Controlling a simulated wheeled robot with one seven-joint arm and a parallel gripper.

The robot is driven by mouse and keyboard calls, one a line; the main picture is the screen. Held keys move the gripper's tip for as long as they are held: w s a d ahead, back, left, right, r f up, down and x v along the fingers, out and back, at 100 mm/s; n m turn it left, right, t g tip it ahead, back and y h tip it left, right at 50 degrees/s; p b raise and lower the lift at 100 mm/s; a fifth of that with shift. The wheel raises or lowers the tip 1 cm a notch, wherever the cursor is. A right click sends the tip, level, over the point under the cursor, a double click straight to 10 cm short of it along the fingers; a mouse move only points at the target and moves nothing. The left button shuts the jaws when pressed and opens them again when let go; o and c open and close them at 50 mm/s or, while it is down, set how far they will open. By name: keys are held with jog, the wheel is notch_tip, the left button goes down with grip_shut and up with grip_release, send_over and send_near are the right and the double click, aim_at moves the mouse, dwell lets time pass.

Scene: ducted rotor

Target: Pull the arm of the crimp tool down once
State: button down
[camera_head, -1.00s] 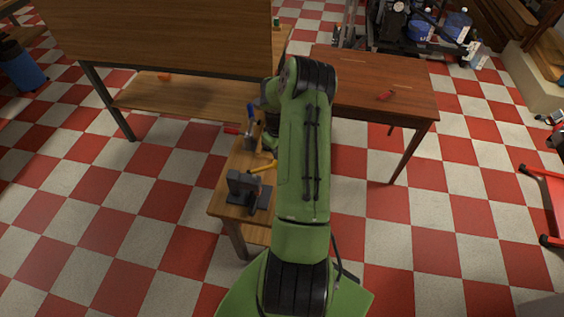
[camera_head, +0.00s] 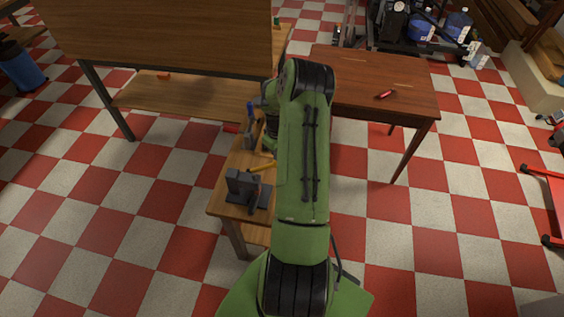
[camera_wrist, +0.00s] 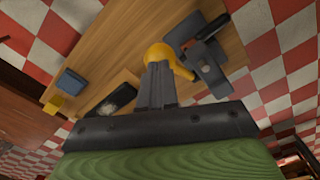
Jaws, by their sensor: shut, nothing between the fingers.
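The crimp tool (camera_head: 243,188) is a dark grey block-like device on the small wooden bench, with a yellow arm (camera_head: 262,165) sticking out to its upper right. In the wrist view its dark body (camera_wrist: 207,68) is right of centre, and the yellow arm ends in a round yellow knob (camera_wrist: 158,52). My gripper (camera_wrist: 157,68) is shut and empty. In the wrist view its fingertips overlap the lower edge of the knob; I cannot tell whether they touch it. In the head view my green arm hides the gripper.
The small wooden bench (camera_head: 222,205) also holds a dark item (camera_wrist: 113,101) and a blue block (camera_wrist: 70,81) with a yellow part. A red-brown table (camera_head: 350,85) carries a small red item (camera_head: 384,95).

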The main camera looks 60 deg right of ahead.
jog(key=shift+s+f+b, duration=0.3)
jog(key=shift+f+b, duration=0.2)
jog(key=shift+f, duration=0.2)
jog(key=shift+s+d+f+b, duration=0.3)
jog(key=shift+s+f+b, duration=0.1)
jog(key=shift+f+b, duration=0.3)
